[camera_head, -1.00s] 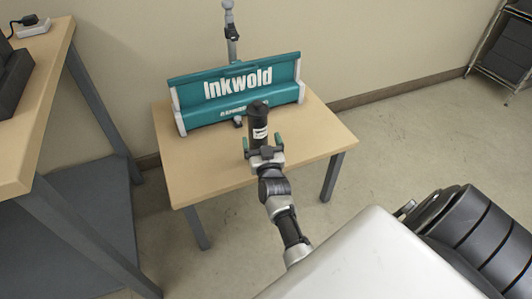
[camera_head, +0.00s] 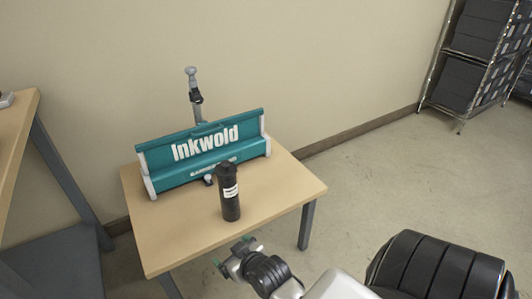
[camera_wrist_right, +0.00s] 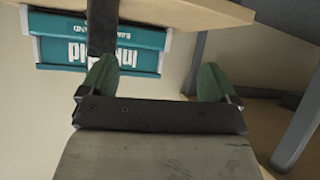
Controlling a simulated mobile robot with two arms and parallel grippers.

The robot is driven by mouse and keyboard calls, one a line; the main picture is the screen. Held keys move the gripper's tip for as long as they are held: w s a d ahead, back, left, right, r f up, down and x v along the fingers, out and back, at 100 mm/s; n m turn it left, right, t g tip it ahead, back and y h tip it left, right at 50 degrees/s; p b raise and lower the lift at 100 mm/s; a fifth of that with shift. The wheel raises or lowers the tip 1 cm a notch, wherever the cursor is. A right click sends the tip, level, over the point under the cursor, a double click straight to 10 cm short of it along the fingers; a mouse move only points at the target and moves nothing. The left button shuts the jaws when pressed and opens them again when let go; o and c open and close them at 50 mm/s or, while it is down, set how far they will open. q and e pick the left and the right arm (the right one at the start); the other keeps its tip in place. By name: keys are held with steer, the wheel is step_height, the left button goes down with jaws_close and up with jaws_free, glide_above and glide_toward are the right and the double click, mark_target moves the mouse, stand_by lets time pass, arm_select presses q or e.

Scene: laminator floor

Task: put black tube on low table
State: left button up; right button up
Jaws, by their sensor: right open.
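The black tube (camera_head: 229,194) stands upright on the low table (camera_head: 262,205), in front of the teal Inkwold device. My right gripper (camera_head: 232,251) is open and empty, apart from the tube, at the table's front edge. In the right wrist view the green-tipped fingers (camera_wrist_right: 158,82) are spread wide with nothing between them. A dark upright shape, likely the tube (camera_wrist_right: 103,28), shows beyond the left finger there, partly cut off by the top edge. My left gripper is not in view.
The teal Inkwold device (camera_head: 203,150) takes up the back of the low table. A taller wooden table (camera_head: 15,130) stands at the left. A metal shelf with black boxes (camera_head: 475,55) is at the back right. Floor between is clear.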

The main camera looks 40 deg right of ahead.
steer(key=s+a+r+n+g, duration=0.1)
steer(key=s+g, duration=0.3)
steer(key=s, duration=0.5)
steer(key=s+a+r+g+y, duration=0.1)
steer(key=s+a+g, duration=0.3)
steer(key=s, duration=0.4)
steer(key=shift+s+a+r+n, duration=0.3)
steer(key=shift+s+n, duration=0.1)
